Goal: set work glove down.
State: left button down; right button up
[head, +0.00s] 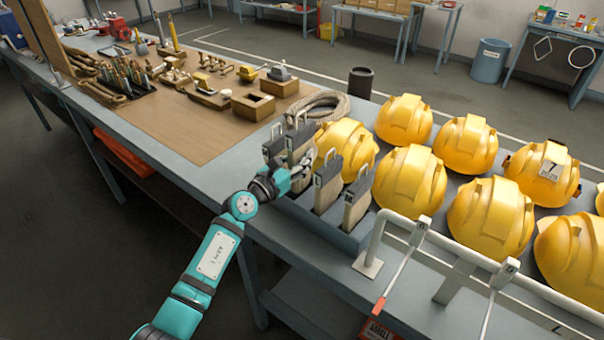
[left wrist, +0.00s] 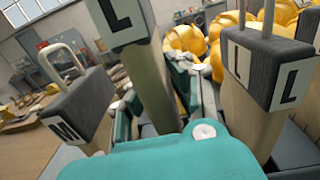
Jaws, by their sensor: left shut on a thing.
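Work gloves with beige bodies, dark cuffs and wire loops stand upright in a grey rack (head: 335,240) at the table's front edge. My left gripper (head: 299,170) is shut on one work glove (head: 299,137), marked L, at the rack's left part. In the left wrist view the held glove (left wrist: 153,88) rises past my gripper (left wrist: 190,85). A glove marked M (left wrist: 78,108) stands left of it, and gloves marked L (left wrist: 265,75) stand to the right. The held glove's lower end is hidden, so I cannot tell whether it touches the rack's floor. My right gripper is not in view.
Several yellow helmets (head: 412,178) fill the table right of and behind the rack. A coiled rope (head: 322,104) lies behind the gloves. A white rail (head: 440,240) stands at the right front. A brown mat (head: 170,115) with tools covers the left.

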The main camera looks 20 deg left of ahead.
pick_arm(q)
notch_tip(320, 180, down, 3)
jog(key=shift+w+d+f+b, duration=0.1)
jog(key=shift+w+f+b, duration=0.05)
jog(key=shift+b, duration=0.5)
jog(key=shift+f, duration=0.2)
jog(key=shift+r, duration=0.1)
jog(key=shift+f+b, duration=0.6)
jog(key=shift+f, duration=0.05)
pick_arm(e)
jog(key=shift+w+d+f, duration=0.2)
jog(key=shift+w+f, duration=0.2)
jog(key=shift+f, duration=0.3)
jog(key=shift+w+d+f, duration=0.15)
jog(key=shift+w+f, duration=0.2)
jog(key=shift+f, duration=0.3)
